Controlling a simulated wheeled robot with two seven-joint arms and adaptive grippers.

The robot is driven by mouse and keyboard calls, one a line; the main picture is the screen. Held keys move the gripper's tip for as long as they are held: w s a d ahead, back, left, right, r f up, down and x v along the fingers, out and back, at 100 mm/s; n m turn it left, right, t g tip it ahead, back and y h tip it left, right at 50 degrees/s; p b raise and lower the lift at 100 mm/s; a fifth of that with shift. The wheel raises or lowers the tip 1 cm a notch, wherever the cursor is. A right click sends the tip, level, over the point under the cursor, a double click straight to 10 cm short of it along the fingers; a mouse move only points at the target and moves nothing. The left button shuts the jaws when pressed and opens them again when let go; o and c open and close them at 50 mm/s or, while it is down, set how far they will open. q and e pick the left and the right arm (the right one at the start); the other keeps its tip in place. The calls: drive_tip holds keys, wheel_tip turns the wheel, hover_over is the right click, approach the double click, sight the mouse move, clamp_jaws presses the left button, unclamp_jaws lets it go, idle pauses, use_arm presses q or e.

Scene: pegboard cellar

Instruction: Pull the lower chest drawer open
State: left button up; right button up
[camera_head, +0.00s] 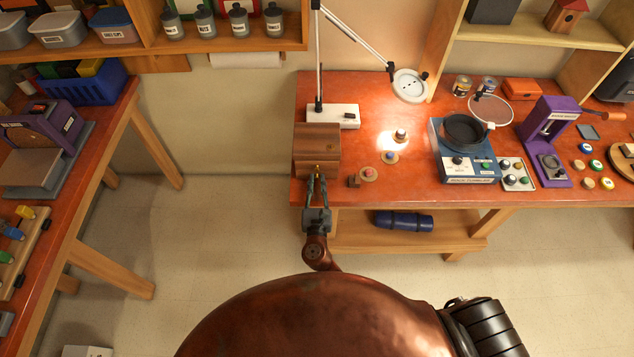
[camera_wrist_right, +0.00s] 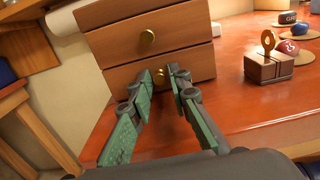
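A small wooden chest (camera_head: 316,140) stands at the left end of the red bench. The right wrist view shows its upper drawer (camera_wrist_right: 185,30) and its lower drawer (camera_wrist_right: 196,65), each with a round brass knob. Both drawer fronts look flush, so the lower drawer looks shut. My right gripper (camera_head: 317,177) is at the chest's front. In the right wrist view its green-padded fingers (camera_wrist_right: 160,74) stand apart on either side of the lower knob (camera_wrist_right: 158,77), with small gaps seeming to show beside it. My left gripper is not in view.
A blue rock tumbler (camera_head: 465,165) stands farther right.

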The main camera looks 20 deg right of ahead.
clamp_jaws()
idle(0.3)
drive_tip(key=p+v, duration=0.1)
drive_tip(key=v, duration=0.8)
drive_tip(key=shift+s, duration=0.25)
drive_tip(key=shift+o, duration=2)
unclamp_jaws()
